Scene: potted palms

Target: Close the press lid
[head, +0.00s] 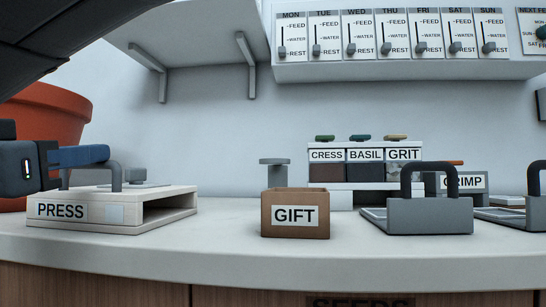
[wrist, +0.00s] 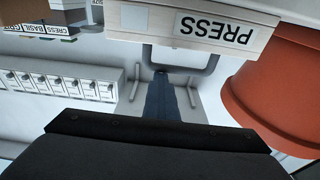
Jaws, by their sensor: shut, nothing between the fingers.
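The press (head: 128,206) is a low cream box on the counter at the left of the head view, with a dark opening facing right. Its flat top lies level, with a grey loop handle (head: 117,176) standing on it. My gripper (head: 100,154) is shut and empty, its blue fingers level with the top bar of the handle. In the wrist view the press (wrist: 152,36) appears upside down, with its handle (wrist: 212,62). The fingertips (wrist: 163,82) overlap the handle bar there; I cannot tell whether they touch it.
A terracotta pot (head: 60,115) stands close behind my gripper. A brown GIFT box (head: 295,198) stands right of the press, with clear counter between. A shelf (head: 190,35) hangs above.

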